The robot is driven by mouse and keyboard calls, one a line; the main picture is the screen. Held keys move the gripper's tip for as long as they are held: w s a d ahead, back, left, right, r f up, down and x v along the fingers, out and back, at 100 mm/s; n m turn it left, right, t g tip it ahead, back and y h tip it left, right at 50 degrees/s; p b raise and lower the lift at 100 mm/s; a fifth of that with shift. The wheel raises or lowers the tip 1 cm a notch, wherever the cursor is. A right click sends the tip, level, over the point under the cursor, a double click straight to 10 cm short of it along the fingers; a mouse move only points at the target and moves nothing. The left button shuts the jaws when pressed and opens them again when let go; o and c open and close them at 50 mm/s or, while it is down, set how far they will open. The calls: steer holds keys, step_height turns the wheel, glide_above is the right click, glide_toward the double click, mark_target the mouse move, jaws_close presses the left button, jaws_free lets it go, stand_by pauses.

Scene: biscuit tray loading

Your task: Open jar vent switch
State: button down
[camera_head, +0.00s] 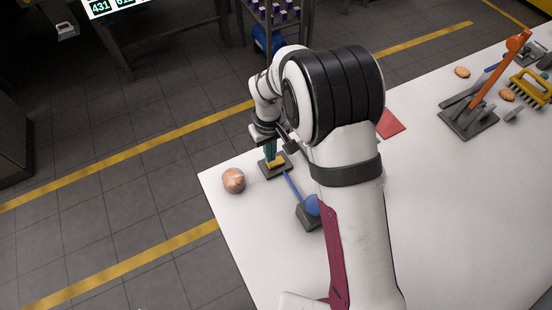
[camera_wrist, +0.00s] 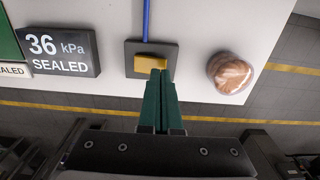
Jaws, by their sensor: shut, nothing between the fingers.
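The switch is a yellow rocker (camera_wrist: 151,62) on a dark square plate (camera_wrist: 131,47); in the head view its yellow part (camera_head: 276,163) is near the table's left corner. My gripper (camera_wrist: 160,74) has green fingers closed together, with nothing between them. Its tips (camera_head: 270,158) are at the rocker's near edge; I cannot tell whether they touch it. A dark display (camera_wrist: 62,50) left of the switch reads "36 kPa SEALED". A round, glossy brown thing (camera_wrist: 231,72), perhaps the jar, stands right of the switch; it also shows in the head view (camera_head: 234,180).
A blue rod or line (camera_head: 293,186) runs from near the switch toward a dark block with a blue disc (camera_head: 313,205). An orange-handled lever (camera_head: 488,85), biscuits (camera_head: 462,72) and a yellow brush (camera_head: 530,88) are far right. The table edge is close to the switch.

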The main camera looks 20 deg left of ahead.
steer(key=shift+f, duration=1.05)
stand_by(0.7)
steer(key=shift+r, duration=3.55)
steer(key=s+d+r+m+y, duration=0.1)
steer(key=s+d+r+m, duration=0.45)
steer(key=d, duration=0.25)
steer(key=s+d+r+m, duration=0.4)
steer(key=s+d+r, duration=0.25)
steer(key=d, duration=0.25)
steer(key=s+d+m, duration=0.3)
steer(key=s+m, duration=0.2)
steer(key=s, duration=0.6)
steer(key=shift+d+y, duration=0.15)
steer(key=shift+y, duration=0.25)
